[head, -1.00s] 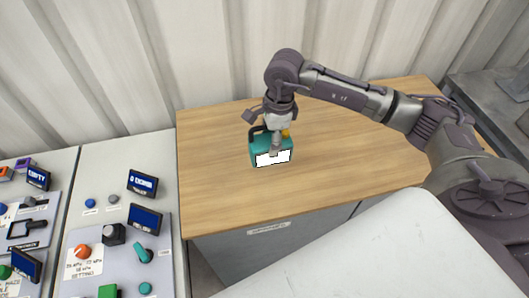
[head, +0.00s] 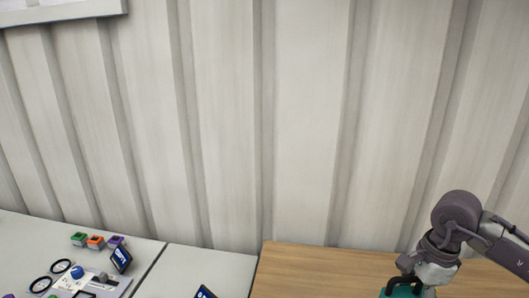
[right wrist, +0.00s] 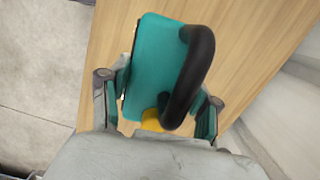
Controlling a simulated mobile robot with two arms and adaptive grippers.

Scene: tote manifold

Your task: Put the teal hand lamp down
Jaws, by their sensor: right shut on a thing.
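The teal hand lamp (right wrist: 153,60) has a black curved handle (right wrist: 196,65) and a yellow part near my palm in the right wrist view. My right gripper (right wrist: 160,95) is shut on it, with a finger on each side of the teal body. Wood tabletop shows beyond the lamp; whether its base touches the table I cannot tell. In the head view only the top of the lamp (head: 398,291) shows at the bottom edge, under my right gripper (head: 420,285). My left gripper is not in view.
The wooden table (head: 320,270) stands against a ribbed pale wall. The visible part of its top left of the lamp is clear. A pale bench (head: 205,265) with controls and small screens (head: 121,259) adjoins it on the left.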

